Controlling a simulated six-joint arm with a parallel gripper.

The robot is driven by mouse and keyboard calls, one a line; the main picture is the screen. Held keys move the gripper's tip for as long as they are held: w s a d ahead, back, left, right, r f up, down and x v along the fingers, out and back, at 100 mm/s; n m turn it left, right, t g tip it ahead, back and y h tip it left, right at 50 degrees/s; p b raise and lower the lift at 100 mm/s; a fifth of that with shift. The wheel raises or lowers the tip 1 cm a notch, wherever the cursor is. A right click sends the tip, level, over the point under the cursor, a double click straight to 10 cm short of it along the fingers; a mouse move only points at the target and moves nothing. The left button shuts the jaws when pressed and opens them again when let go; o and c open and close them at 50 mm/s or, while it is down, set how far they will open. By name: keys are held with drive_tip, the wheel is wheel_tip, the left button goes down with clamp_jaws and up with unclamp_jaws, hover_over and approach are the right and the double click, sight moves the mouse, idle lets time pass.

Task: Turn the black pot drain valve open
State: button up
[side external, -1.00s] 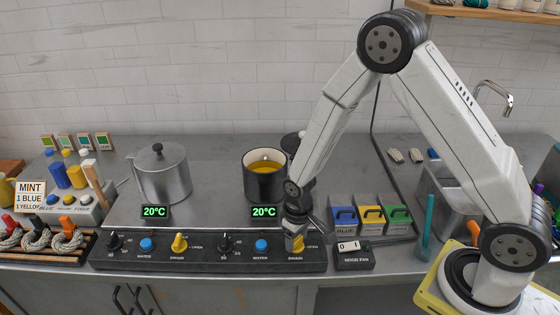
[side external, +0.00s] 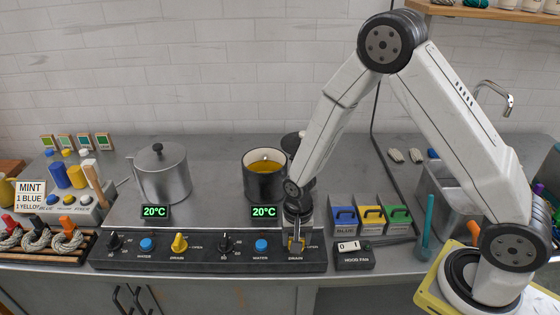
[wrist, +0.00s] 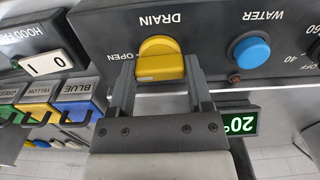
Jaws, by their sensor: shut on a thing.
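The black pot (side external: 265,182) stands on the steel worktop, open, with yellow liquid in it. Its drain valve is a yellow knob at the right end of the black control panel. In the wrist view the yellow knob (wrist: 160,64) sits between my fingers, under the upside-down DRAIN label, with OPEN printed to its left. My gripper (side external: 297,243) is shut on this knob, one finger at each side; it fills the lower wrist view (wrist: 160,85). The knob's pointing direction is hard to tell. The fingers hide most of it in the side view.
A blue water button (side external: 261,246) and a black dial (side external: 225,243) are left of the knob. A hood fan switch (side external: 353,255) and colored bins (side external: 370,216) stand close on the right. A lidded steel pot (side external: 162,176) with its own yellow drain knob (side external: 179,242) is farther left.

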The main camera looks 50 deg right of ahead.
drive_tip(key=shift+m, duration=0.3)
drive_tip(key=o, duration=1.3)
drive_tip(key=shift+r, duration=0.1)
drive_tip(key=shift+r, duration=3.85)
drive_tip(key=shift+s+d+r+n, duration=0.2)
drive_tip(key=shift+s+r+n, duration=0.1)
drive_tip(key=shift+r+n, duration=0.15)
drive_tip(key=shift+s+d+r+n+t, duration=0.55)
drive_tip(key=shift+s+r+n, duration=0.5)
drive_tip(key=shift+s+n, duration=0.35)
drive_tip(key=shift+s+d+r+n+t, duration=0.3)
drive_tip(key=shift+s+d+r+n, duration=0.3)
drive_tip(key=shift+s+r+n, duration=0.6)
drive_tip(key=shift+s+d+r+n+t, duration=0.55)
drive_tip(key=shift+s+r+n, duration=0.3)
drive_tip(key=shift+s+n, duration=0.75)
